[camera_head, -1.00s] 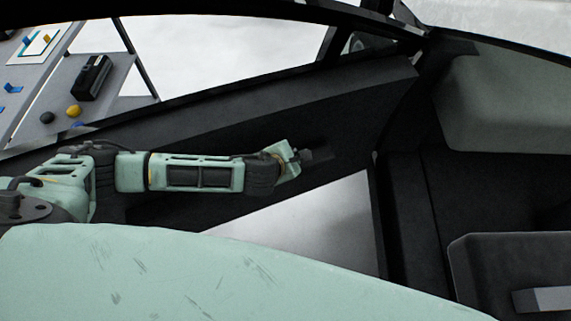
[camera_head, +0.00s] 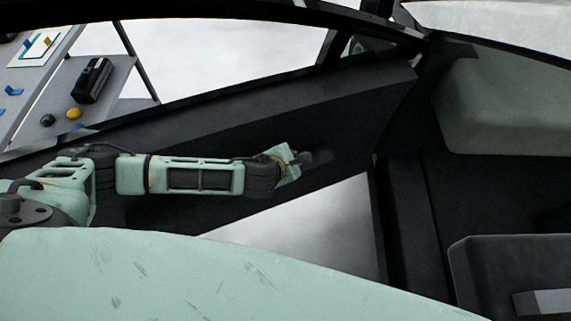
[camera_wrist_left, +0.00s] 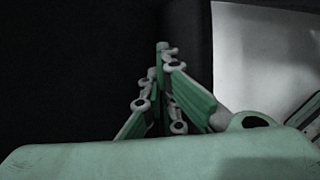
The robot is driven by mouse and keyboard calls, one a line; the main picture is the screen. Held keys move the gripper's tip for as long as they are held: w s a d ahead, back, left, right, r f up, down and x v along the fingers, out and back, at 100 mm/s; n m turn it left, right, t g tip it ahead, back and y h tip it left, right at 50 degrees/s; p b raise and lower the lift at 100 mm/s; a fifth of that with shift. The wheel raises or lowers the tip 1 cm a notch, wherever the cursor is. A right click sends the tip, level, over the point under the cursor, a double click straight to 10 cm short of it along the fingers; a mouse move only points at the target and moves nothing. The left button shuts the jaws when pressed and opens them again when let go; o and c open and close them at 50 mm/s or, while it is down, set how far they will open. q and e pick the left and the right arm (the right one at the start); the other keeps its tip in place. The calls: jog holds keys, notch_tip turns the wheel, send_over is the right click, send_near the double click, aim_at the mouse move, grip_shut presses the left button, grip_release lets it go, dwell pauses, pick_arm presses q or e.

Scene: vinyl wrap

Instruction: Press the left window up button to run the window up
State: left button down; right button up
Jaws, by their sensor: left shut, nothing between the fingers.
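My left gripper (camera_head: 301,157) is at the inner face of the dark door panel (camera_head: 225,130). In the left wrist view its fingers (camera_wrist_left: 162,50) are shut together with nothing between them, pointing at a black surface. A small dark raised part (camera_head: 321,157) on the panel lies just right of the fingertips. I cannot make out a separate window button, nor tell whether the fingertips touch the panel. The window opening (camera_head: 230,50) above the panel shows a pale background. My right gripper is not in view.
A grey rack (camera_head: 60,105) with a black device (camera_head: 93,79) and a yellow knob (camera_head: 74,112) stands outside at the left. A dark seat or console (camera_head: 500,255) is at the lower right. A bright floor patch (camera_head: 320,225) shows below the panel.

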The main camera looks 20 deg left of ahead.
pick_arm(q)
jog(key=shift+f, duration=0.1)
dwell(0.3)
jog(key=shift+f, duration=0.3)
